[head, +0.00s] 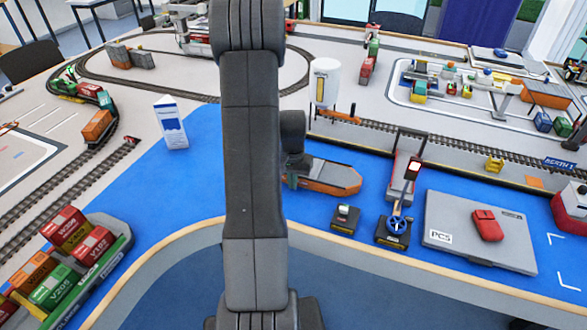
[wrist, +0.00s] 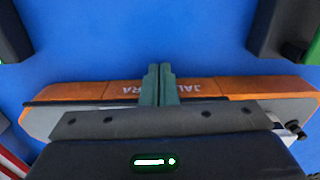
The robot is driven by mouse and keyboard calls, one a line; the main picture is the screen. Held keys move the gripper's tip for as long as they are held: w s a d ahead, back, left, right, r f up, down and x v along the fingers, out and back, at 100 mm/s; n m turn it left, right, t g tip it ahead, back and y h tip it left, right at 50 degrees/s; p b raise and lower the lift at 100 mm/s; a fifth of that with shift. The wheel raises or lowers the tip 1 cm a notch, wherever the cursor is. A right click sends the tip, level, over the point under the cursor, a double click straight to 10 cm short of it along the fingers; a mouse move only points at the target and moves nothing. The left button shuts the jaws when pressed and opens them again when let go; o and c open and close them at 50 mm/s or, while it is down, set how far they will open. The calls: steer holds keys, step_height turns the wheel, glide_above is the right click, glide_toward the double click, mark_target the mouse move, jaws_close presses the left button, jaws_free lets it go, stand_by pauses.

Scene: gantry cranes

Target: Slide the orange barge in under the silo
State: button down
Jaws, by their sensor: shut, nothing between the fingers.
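The orange barge (head: 336,187) floats on the blue water area just right of my arm in the head view; its left end is hidden behind my arm. In the wrist view the barge (wrist: 230,86) stretches across the picture, with partly covered white lettering on its orange side. My gripper (wrist: 160,72) is shut and empty, its green fingers overlapping the middle of that side. I cannot tell whether they touch it. In the head view my gripper (head: 292,181) is partly hidden at the barge's left part. The white silo (head: 325,72) stands on the quay behind the barge.
A crane (head: 401,165) stands right of the barge. A small dark block (head: 345,218) and a block with a blue wheel (head: 393,232) lie in front. A grey PCS panel (head: 460,240) is at right. A white-blue sign (head: 170,122) stands left; blue surface around it is clear.

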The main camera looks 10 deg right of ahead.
stand_by(0.3)
steer(key=shift+w+d+p, duration=0.2)
steer(key=shift+w+d, duration=0.9)
steer(key=shift+w, duration=0.85)
steer(key=shift+w+d+p, duration=0.2)
steer(key=shift+w+d, duration=0.95)
steer(key=shift+w, duration=0.75)
steer(key=shift+w+d+p, duration=0.2)
steer(key=shift+w+d, duration=0.9)
steer(key=shift+w, duration=0.85)
steer(key=shift+s+a+r, duration=0.2)
steer(key=shift+s+a, duration=0.15)
steer(key=shift+s, duration=0.2)
step_height(320, 180, up, 10)
steer(key=p, duration=0.5)
steer(key=shift+f, duration=0.1)
step_height(320, 180, down, 10)
steer(key=b, duration=0.5)
steer(key=shift+w+d, duration=0.15)
steer(key=shift+w, duration=0.1)
